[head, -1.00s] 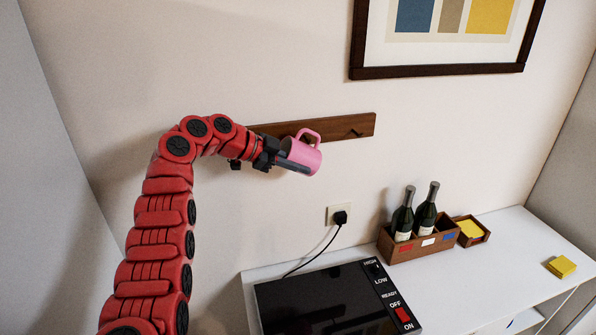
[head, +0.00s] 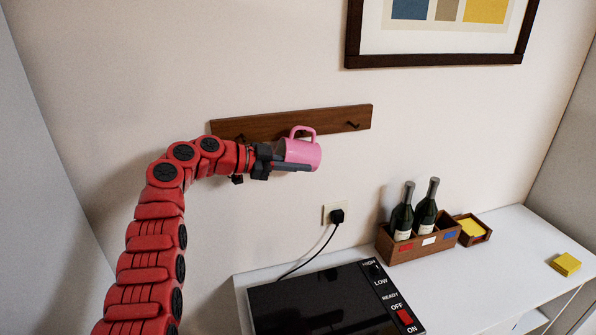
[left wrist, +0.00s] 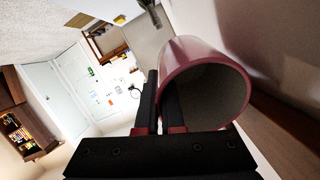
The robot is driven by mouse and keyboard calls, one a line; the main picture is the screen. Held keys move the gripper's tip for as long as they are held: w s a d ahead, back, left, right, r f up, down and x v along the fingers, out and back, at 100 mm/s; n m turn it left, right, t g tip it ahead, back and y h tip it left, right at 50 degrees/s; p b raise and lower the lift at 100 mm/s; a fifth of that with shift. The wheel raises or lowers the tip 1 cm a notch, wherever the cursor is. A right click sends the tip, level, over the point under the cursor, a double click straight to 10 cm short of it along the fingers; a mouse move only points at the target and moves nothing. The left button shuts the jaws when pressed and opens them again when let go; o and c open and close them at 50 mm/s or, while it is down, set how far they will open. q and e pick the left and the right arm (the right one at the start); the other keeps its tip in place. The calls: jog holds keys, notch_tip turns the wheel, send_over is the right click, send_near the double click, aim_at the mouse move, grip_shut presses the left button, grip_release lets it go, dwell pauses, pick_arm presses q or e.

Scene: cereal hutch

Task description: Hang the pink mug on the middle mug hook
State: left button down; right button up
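The pink mug (head: 303,154) is held sideways in front of the wall rail, its handle pointing up. My left gripper (head: 306,167) is shut on the mug's wall from the left. In the left wrist view the mug (left wrist: 205,78) shows its open mouth toward the camera, and the fingers (left wrist: 160,95) are close together at its rim. The wooden hook rail (head: 262,124) shows a right hook (head: 352,125) and a left hook (head: 241,138). The middle hook is not visible; the mug covers that part of the rail. Contact between mug and rail cannot be told. My right gripper is out of view.
A framed picture (head: 435,60) hangs above the rail. Below are a plugged-in outlet (head: 335,214), a black hot plate (head: 315,303), a wooden crate (head: 415,249) with two bottles, and a yellow block (head: 565,264). The wall right of the rail is clear.

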pick_arm(q)
jog(key=shift+d+f+h+b, duration=0.15)
jog(key=shift+d+h+b, duration=0.2)
jog(key=shift+b, duration=0.35)
jog(key=shift+w+d+t+h+b, duration=0.25)
jog(key=shift+h+b, duration=0.3)
jog(key=shift+b, duration=0.7)
jog(key=shift+s, duration=0.1)
jog(key=c, duration=1)
grip_release()
